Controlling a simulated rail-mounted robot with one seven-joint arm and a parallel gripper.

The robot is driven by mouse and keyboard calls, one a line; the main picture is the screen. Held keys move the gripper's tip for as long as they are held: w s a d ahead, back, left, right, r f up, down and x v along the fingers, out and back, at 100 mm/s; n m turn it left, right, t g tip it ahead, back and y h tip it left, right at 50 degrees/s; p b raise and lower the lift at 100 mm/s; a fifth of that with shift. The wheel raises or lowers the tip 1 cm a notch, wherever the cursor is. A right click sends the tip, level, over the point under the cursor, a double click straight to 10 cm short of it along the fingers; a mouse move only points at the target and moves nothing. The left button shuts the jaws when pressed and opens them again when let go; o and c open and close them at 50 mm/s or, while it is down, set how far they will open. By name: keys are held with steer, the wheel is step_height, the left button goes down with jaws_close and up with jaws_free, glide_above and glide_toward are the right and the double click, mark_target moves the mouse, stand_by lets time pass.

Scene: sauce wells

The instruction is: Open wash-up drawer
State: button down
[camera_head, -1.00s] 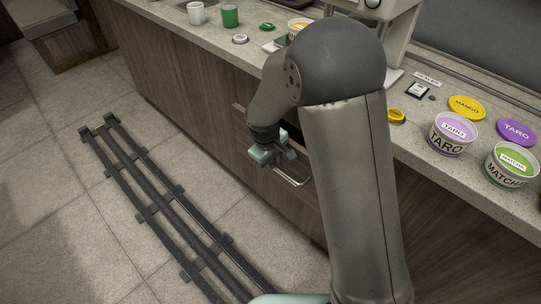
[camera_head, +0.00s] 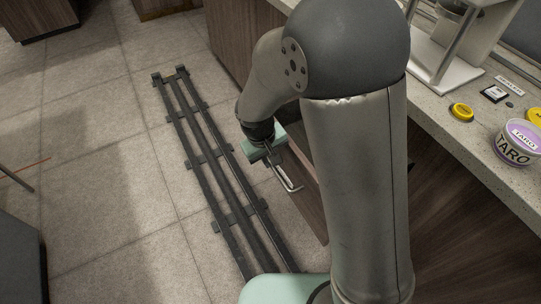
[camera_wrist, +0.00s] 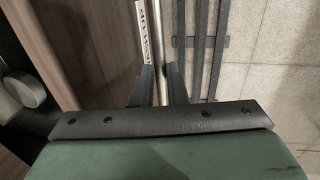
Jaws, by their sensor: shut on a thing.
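The wash-up drawer shows as a brown wood front (camera_head: 309,205) standing out from the cabinet in the head view, partly hidden behind my arm. Its metal bar handle (camera_head: 292,183) runs along the front. My gripper (camera_head: 279,167) is shut on this handle. In the wrist view the handle (camera_wrist: 157,45) passes between the two dark fingers of my gripper (camera_wrist: 160,85), with the wood front (camera_wrist: 85,60) to its left. Pale rounded items (camera_wrist: 24,90) show at the far left, beyond the wood front; I cannot tell what they are.
The speckled counter (camera_head: 465,130) runs along the right, with a yellow lid (camera_head: 461,112), a taro tub (camera_head: 516,143) and a machine (camera_head: 445,65) on it. Dark floor rails (camera_head: 210,155) lie left of my gripper. The tiled floor (camera_head: 120,170) beyond is mostly clear.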

stand_by(0.3)
steer(key=c, duration=1.5)
jaws_free()
steer(key=shift+o, duration=0.2)
steer(key=s+a+r+p, duration=0.1)
steer(key=a+r+p, duration=0.2)
steer(key=r, duration=1.4)
steer(key=shift+s, duration=0.35)
steer(key=s+d+r+m+y+p, duration=0.2)
steer(key=s+d+r+m+p, duration=0.3)
steer(key=s+d+r+p, duration=0.9)
steer(key=s+d+p, duration=0.1)
steer(key=d, duration=0.2)
steer(key=shift+s+g, duration=0.3)
